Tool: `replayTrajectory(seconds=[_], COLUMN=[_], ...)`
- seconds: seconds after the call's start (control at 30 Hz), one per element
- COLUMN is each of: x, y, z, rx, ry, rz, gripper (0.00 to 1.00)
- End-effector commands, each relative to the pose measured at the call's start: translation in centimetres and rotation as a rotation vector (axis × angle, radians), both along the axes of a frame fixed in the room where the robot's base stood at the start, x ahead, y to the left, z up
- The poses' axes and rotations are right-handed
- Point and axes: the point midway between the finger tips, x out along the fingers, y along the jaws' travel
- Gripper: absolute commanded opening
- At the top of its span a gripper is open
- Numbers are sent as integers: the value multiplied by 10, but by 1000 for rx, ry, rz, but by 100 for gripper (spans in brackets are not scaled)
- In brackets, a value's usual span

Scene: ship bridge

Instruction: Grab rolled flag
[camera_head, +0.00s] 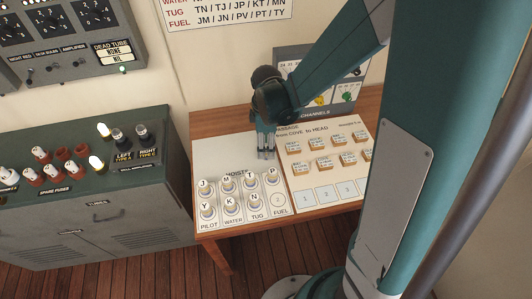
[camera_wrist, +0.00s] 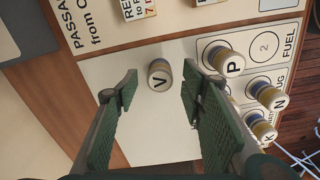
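My gripper (camera_head: 265,154) hangs over the upper right of the white hoist board (camera_head: 210,157) in the head view. In the wrist view its green-padded fingers (camera_wrist: 156,88) are open. A rolled flag marked V (camera_wrist: 159,75) stands on the board between the two fingertips, with a gap on each side. I cannot tell whether the tips are down at its height. It is hidden behind my gripper in the head view. Other rolled flags, such as P (camera_head: 272,178), T (camera_head: 250,180) and N (camera_head: 255,204), stand in rows nearer the front; P also shows close right of the fingers (camera_wrist: 226,62).
The passage board (camera_head: 330,185) with several small labelled blocks lies on the right of the wooden desk (camera_head: 215,233). A grey cabinet (camera_head: 100,215) with spare fuses stands on the left. The FUEL square (camera_wrist: 263,45) beside P is bare.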

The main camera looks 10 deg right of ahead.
Motion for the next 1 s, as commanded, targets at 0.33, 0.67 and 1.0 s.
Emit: replayTrajectory(seconds=[0.33, 0.67, 1.0], x=[0, 0, 0], y=[1, 1, 1], z=[-32, -40, -40], rx=[0, 0, 0], ry=[0, 0, 0], rz=[0, 0, 0], gripper=[40, 40, 40])
